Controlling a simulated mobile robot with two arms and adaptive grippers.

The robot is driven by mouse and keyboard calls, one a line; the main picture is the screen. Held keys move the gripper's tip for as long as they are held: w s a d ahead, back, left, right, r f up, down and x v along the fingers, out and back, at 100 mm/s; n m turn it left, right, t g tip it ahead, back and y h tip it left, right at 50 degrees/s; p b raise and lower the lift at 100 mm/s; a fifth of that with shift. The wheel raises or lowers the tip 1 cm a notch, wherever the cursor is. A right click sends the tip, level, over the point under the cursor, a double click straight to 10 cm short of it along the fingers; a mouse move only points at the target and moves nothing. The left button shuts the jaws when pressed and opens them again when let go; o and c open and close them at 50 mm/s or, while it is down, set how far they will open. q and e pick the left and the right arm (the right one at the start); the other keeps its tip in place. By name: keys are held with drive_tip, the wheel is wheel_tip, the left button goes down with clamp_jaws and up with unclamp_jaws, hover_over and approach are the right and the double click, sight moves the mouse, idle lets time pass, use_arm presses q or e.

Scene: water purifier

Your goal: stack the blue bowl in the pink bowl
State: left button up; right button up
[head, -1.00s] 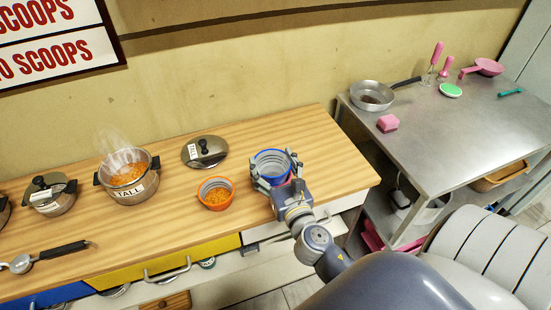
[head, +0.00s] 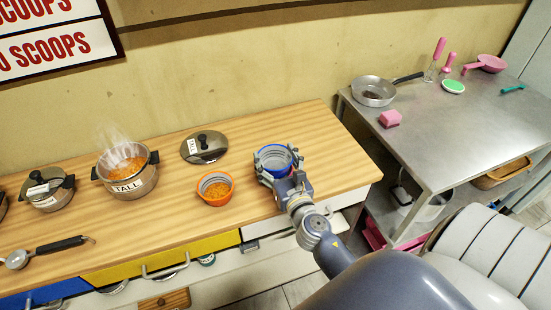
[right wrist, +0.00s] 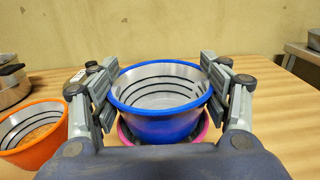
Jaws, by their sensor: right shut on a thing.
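The blue bowl (right wrist: 158,122), with a pale, dark-ringed inside, is upright between the fingers of my right gripper (right wrist: 160,90), which is shut on it. The fingers touch it on its left and right sides. The pink bowl (right wrist: 204,131) shows only as a rim around the lower part of the blue bowl; the rest is hidden. I cannot tell whether the blue bowl rests in it or hangs just above. In the head view the blue bowl (head: 275,151) is near the right end of the wooden counter. My left gripper is not in view.
An orange bowl (head: 215,200) with orange food stands just left of the held bowl. A pot lid (head: 208,150) and a steaming pot (head: 128,186) are further left on the wooden counter (head: 180,228). A metal table (head: 455,125) stands at the right, beyond a gap.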

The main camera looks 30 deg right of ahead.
drive_tip(key=shift+f+b, duration=0.35)
drive_tip(key=shift+f, duration=0.15)
drive_tip(key=o, duration=1.1)
drive_tip(key=shift+r, duration=0.15)
drive_tip(key=shift+r+p, duration=0.3)
drive_tip(key=shift+p, duration=0.2)
drive_tip(key=shift+r+p, duration=0.45)
drive_tip(key=shift+r, duration=0.05)
drive_tip(key=shift+s+a+f+b, duration=0.2)
drive_tip(key=shift+s+f+b, duration=0.45)
drive_tip(key=shift+s, duration=0.15)
drive_tip(key=b+v, duration=0.3)
drive_tip(key=v, duration=0.7)
drive_tip(key=shift+s+r+b, duration=0.15)
drive_tip(key=shift+r+b, duration=0.25)
